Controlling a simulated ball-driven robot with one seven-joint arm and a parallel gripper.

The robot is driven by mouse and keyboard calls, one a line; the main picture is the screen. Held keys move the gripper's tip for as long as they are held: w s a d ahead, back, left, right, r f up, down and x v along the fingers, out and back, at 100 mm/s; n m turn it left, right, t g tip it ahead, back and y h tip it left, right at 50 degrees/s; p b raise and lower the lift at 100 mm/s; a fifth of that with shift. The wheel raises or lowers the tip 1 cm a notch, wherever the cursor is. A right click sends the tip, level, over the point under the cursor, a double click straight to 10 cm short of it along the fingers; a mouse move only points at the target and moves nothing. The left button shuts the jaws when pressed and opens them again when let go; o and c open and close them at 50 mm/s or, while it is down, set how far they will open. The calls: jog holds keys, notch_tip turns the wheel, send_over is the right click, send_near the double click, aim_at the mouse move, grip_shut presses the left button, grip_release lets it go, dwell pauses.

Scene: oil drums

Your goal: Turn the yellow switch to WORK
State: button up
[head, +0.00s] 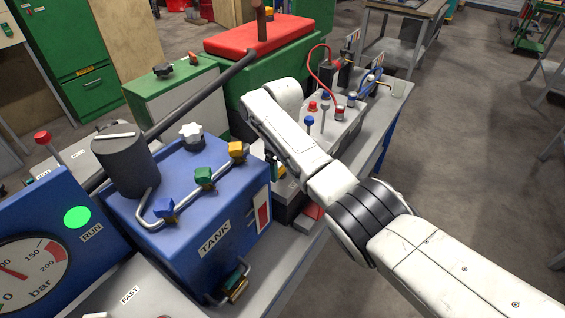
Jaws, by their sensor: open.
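I cannot pick out a yellow switch with a WORK label in the head view. A yellow handle (237,149) sits on the pipe on top of the blue TANK box (190,225), beside a green handle (204,177) and a blue one (165,208). My white arm reaches in from the lower right and bends over the bench. Its far end is hidden behind its own links, so my gripper does not show. The arm also covers part of the grey panel (341,128) with red and blue knobs behind it.
A blue gauge box (38,255) with a green light and a RUN label stands at the left. A dark cylinder (124,158) stands by the tank. Behind are a green machine with a red lid (258,36) and a white-fronted green box (171,93). Open floor (470,150) lies right.

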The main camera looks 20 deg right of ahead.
aim_at(282, 166)
notch_tip(282, 166, up, 11)
dwell(0.7)
jog(key=shift+f, duration=0.15)
